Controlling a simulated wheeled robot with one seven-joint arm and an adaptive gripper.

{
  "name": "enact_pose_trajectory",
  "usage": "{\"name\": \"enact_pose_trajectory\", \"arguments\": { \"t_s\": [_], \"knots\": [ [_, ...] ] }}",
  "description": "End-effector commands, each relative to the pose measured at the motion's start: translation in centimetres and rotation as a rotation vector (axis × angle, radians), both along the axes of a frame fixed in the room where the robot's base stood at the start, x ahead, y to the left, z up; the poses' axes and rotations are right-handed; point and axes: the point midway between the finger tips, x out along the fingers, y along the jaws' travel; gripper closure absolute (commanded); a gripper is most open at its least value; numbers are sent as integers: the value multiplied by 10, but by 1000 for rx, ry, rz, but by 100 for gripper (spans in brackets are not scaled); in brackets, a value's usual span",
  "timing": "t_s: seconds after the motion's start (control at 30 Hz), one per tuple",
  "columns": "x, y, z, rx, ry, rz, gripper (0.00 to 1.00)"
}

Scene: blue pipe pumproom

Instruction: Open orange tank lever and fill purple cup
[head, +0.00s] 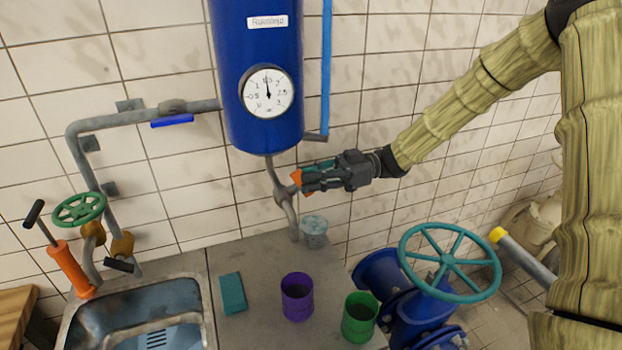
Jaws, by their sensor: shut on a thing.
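The blue tank (228,70) hangs on the tiled wall, with a round gauge on its front. A grey outlet pipe (288,208) runs down from its bottom. My gripper (303,179) is beside this pipe, below the tank, shut on the orange lever (296,176). The fingers hide much of the lever. The purple cup (297,298) stands upright on the grey counter, in front of the pipe's end and apart from it. Its opening faces up; I cannot tell what is inside.
A pale blue-grey cup (314,230) stands close beside the pipe's lower end. A green cup (360,317) stands right of the purple one. A teal sponge (232,293) lies left. A sink (140,318) is at lower left; a large teal handwheel (448,262) is at right.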

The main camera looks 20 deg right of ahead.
Motion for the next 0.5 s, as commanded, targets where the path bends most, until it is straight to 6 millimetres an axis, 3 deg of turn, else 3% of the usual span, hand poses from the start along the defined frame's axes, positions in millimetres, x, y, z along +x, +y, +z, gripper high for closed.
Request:
{"name": "enact_pose_trajectory", "arguments": {
  "t_s": [0.5],
  "knots": [
    [0, 0, -5, 1, -162, 84, 100]
  ]
}}
